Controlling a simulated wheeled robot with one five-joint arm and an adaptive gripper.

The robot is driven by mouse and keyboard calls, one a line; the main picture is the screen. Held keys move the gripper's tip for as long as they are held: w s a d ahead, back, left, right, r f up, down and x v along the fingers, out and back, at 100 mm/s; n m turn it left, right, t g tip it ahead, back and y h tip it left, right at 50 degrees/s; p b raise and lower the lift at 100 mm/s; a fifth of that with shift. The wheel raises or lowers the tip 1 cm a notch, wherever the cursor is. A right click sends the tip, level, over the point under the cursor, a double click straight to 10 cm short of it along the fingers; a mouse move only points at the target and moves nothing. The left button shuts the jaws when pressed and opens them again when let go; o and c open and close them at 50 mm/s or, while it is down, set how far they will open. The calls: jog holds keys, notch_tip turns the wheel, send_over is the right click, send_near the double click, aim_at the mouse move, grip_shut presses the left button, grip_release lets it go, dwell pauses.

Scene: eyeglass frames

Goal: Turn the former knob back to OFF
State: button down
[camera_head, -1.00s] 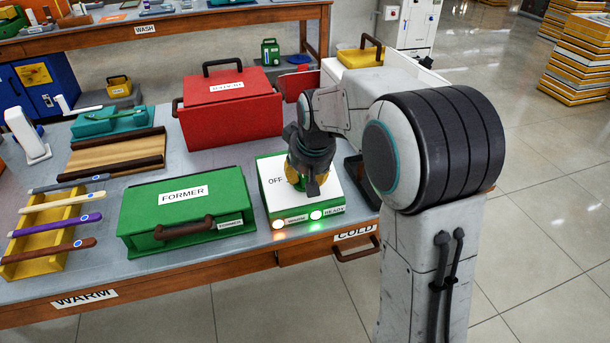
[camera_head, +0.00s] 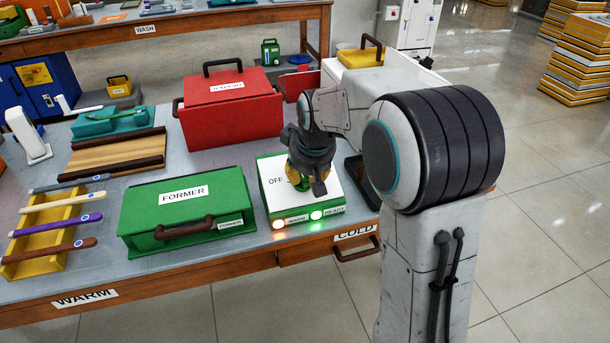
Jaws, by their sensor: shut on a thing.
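The former's control box (camera_head: 330,197) is green with a white top and stands on the table to the right of the green FORMER case (camera_head: 185,215). The word OFF shows at the left of its white top. An orange-red lamp (camera_head: 279,225) and a green lamp (camera_head: 315,215) are lit on its front. My gripper (camera_head: 303,184) points down over the white top and is shut on the knob. The gripper hides most of the knob, so its pointing direction cannot be told. Small yellow parts show at the fingers.
A red lidded case (camera_head: 230,110) stands behind the control box. A yellow rack (camera_head: 40,235) with several coloured strips lies at the left. The table's front edge (camera_head: 200,277) and a COLD-labelled drawer (camera_head: 355,240) are close in front.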

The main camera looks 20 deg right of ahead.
jog(key=c, duration=1.1)
grip_release()
jog(key=v, duration=1.2)
jog(key=shift+w+f, duration=0.1)
